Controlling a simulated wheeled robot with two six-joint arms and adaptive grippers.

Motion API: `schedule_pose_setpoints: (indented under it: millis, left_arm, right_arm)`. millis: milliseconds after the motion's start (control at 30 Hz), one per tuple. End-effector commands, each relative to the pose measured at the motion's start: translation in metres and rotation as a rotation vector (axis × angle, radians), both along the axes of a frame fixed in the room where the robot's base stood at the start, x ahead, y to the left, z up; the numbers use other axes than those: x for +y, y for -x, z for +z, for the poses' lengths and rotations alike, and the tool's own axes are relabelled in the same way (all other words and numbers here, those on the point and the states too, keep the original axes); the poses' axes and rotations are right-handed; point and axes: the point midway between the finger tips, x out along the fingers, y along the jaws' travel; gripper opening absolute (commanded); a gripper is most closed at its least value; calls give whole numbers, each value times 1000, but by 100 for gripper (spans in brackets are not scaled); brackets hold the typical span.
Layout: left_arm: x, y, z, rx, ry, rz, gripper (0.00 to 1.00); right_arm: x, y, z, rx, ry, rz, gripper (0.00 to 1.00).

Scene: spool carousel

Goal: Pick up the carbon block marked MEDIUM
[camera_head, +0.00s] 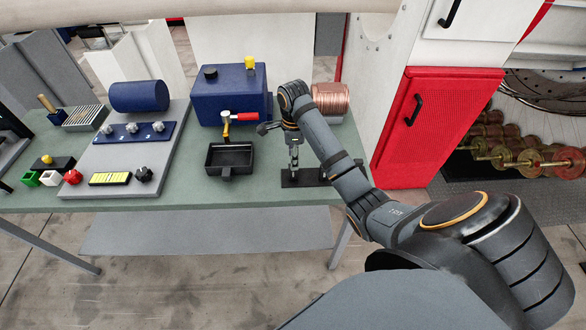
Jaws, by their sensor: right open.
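I cannot make out any block with a readable MEDIUM mark in the head view. My right gripper (266,128) is at the end of the arm reaching in from the lower right. It is open, small in the picture, over the table by the black tray and the red-handled valve. Nothing shows held in it. My left gripper is not in view.
A blue tank (222,95) with a red-handled tap (240,117) stands behind a black tray (230,158). A copper spool (331,100) is at the back right. A black plate (310,181) lies under my right arm. A red cabinet (430,130) stands right of the table.

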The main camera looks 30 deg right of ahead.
Motion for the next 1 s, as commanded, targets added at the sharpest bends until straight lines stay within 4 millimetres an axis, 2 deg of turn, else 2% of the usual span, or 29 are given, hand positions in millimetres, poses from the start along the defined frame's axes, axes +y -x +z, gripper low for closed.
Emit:
schedule_pose_setpoints:
  millis: [33,267,567,833,1000]
  left_arm:
    - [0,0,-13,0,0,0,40]
    - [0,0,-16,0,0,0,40]
    - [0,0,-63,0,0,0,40]
    - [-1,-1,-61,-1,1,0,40]
    - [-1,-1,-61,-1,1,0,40]
  right_arm:
    - [0,0,-13,-1,0,0,45]
    - [0,0,-16,-1,0,1,45]
    - [2,0,-64,-2,1,1,45]
    - [2,0,-62,-2,1,1,45]
    - [2,0,-62,-2,1,1,22]
